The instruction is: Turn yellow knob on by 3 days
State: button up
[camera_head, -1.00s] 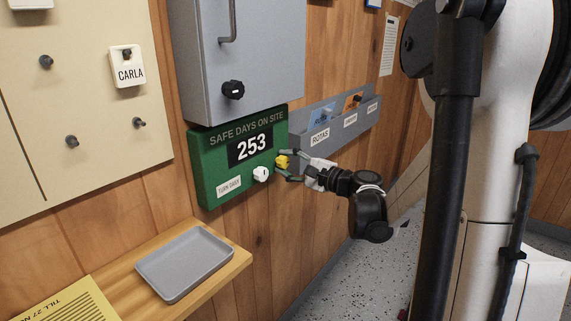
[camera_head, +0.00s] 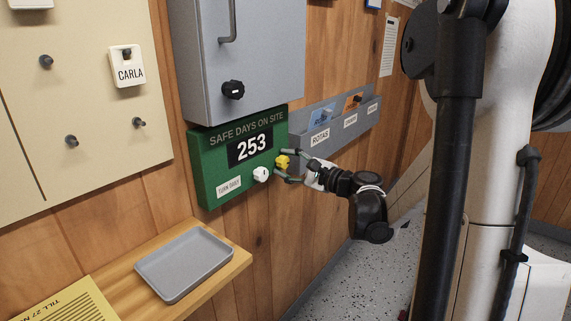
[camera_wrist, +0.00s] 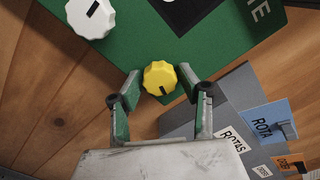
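A green board (camera_head: 208,165) headed SAFE DAYS ON SITE reads 253. A yellow knob (camera_head: 282,162) sticks out near its right edge. In the wrist view the yellow knob (camera_wrist: 160,78) is faceted, with a dark pointer mark towards the bottom of the picture. My gripper (camera_head: 281,163) is open, its two green-grey fingers on either side of the yellow knob. In the wrist view my gripper (camera_wrist: 160,80) has a narrow gap between each fingertip and the knob. A white knob (camera_head: 261,174) sits left of the yellow one, beside a TURN DAILY label; it also shows in the wrist view (camera_wrist: 91,17).
A grey cabinet (camera_head: 260,60) with a black knob (camera_head: 233,90) hangs directly above the board. A grey rack (camera_head: 335,132) labelled ROTAS is close on the right. A shelf with a grey tray (camera_head: 185,263) is below. Pegs and a CARLA tag (camera_head: 127,72) are at left.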

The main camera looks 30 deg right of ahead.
jog(key=shift+o, duration=0.7)
jog(key=v, duration=1.2)
